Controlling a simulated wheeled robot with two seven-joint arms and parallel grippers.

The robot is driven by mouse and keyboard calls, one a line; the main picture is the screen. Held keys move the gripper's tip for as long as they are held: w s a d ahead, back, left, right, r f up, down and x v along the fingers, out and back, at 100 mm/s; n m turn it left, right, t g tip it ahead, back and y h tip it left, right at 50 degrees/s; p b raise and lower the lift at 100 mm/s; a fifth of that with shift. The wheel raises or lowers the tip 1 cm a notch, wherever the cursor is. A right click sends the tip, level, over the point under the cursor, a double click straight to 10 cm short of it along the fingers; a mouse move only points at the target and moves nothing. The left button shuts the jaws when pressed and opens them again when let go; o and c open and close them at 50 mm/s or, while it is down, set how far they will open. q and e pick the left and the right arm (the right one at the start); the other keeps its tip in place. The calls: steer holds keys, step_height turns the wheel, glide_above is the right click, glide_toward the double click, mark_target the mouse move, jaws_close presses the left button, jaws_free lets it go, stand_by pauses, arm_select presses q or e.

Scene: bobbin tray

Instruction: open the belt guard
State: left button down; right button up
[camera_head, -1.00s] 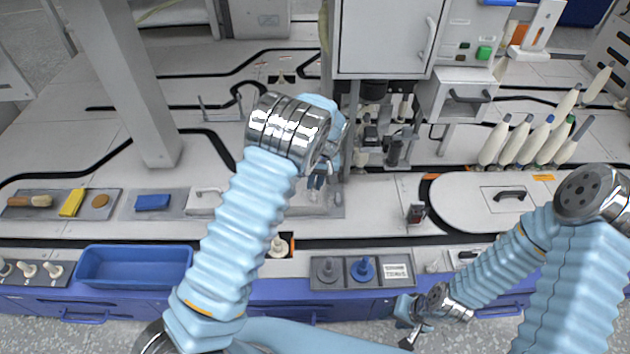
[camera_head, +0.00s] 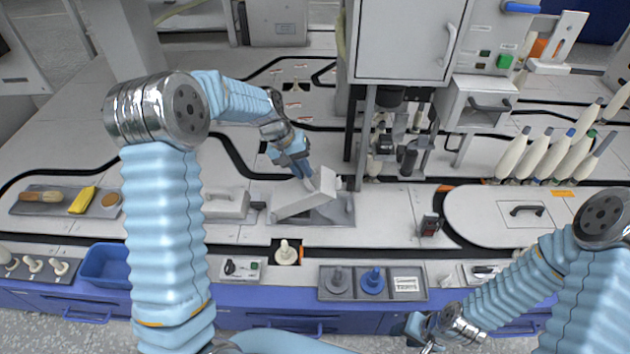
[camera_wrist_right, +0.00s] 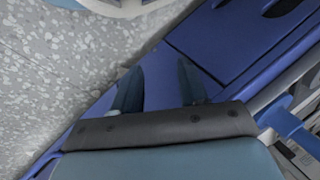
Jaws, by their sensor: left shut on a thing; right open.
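The belt guard appears to be the pale grey cover (camera_head: 297,204) on the grey plate (camera_head: 335,217) in the middle of the table. It stands tilted, with one side raised off the plate. My left gripper (camera_head: 307,182) comes down from the upper left and is shut at the cover's raised upper edge. The fingertips are small and partly hidden, so the exact grip is hard to see. My right gripper (camera_head: 425,335) is low at the bench's front edge, away from the guard. The right wrist view shows its two fingers (camera_wrist_right: 157,88) apart with nothing between them.
A grey box with a handle (camera_head: 222,204) sits just left of the plate. The machine cabinet (camera_head: 400,40) and its posts rise behind and right. A cream peg (camera_head: 286,252) and a dark tray with spools (camera_head: 372,283) lie in front. Several white bobbins (camera_head: 545,150) stand at right.

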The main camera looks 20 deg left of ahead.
arm_select(q)
steer(key=s+a+t+h+b, duration=0.3)
steer(key=s+a+h+b, duration=0.2)
steer(key=a, duration=1.2)
steer(key=h+b, duration=0.3)
steer(key=h, duration=0.2)
steer(key=shift+f+h, duration=0.3)
steer(key=shift+h, duration=0.1)
steer(key=shift+f, duration=0.1)
steer(key=c, duration=1.2)
jaws_free()
steer(key=shift+o, duration=0.4)
steer(key=p+v, duration=0.1)
steer(key=v, duration=1.2)
steer(key=shift+a, duration=0.4)
steer(key=shift+s, duration=0.15)
